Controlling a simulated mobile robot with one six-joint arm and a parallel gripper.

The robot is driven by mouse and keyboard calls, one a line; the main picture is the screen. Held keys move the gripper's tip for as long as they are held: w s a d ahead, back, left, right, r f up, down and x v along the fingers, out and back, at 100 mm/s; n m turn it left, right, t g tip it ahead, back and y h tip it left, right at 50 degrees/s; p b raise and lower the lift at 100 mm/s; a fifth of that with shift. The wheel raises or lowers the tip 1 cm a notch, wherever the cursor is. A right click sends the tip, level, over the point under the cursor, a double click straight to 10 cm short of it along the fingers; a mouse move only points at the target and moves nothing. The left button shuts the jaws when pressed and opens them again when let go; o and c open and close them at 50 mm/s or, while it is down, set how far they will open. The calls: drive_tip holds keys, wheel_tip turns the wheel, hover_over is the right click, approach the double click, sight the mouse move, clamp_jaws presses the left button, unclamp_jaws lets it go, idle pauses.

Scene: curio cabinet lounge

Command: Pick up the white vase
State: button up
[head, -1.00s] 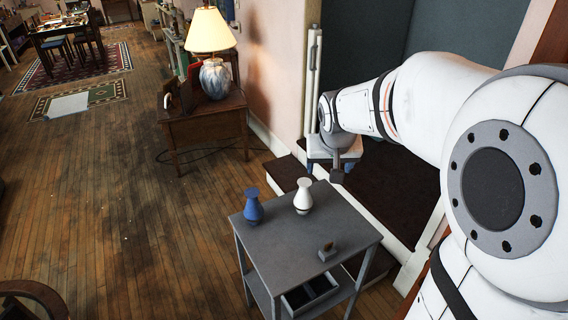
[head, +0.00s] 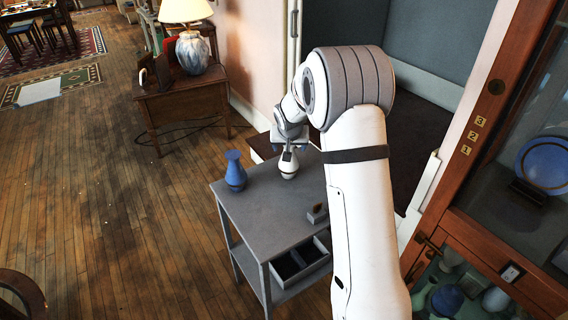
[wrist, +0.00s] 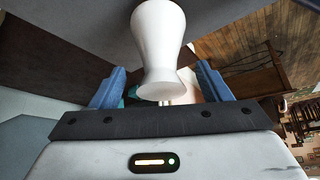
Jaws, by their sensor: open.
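The white vase (head: 288,166) stands upright on the grey side table (head: 262,205). In the head view my gripper (head: 290,143) is over the vase and hides its top part. In the wrist view the vase (wrist: 160,45) shows upside down, its flared rim end between the two blue fingers of my gripper (wrist: 160,84). The fingers are open, with a gap visible on each side of the vase. I cannot tell how deep the rim sits between them.
A blue vase (head: 235,172) stands on the table just left of the white one. A small grey block (head: 317,212) sits near the right edge, above an open drawer (head: 300,262). A glass cabinet (head: 520,190) is at right.

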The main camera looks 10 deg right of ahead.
drive_tip(key=x, duration=0.3)
drive_tip(key=shift+w+f, duration=0.15)
drive_tip(key=shift+f, duration=0.05)
drive_tip(key=c, duration=1.2)
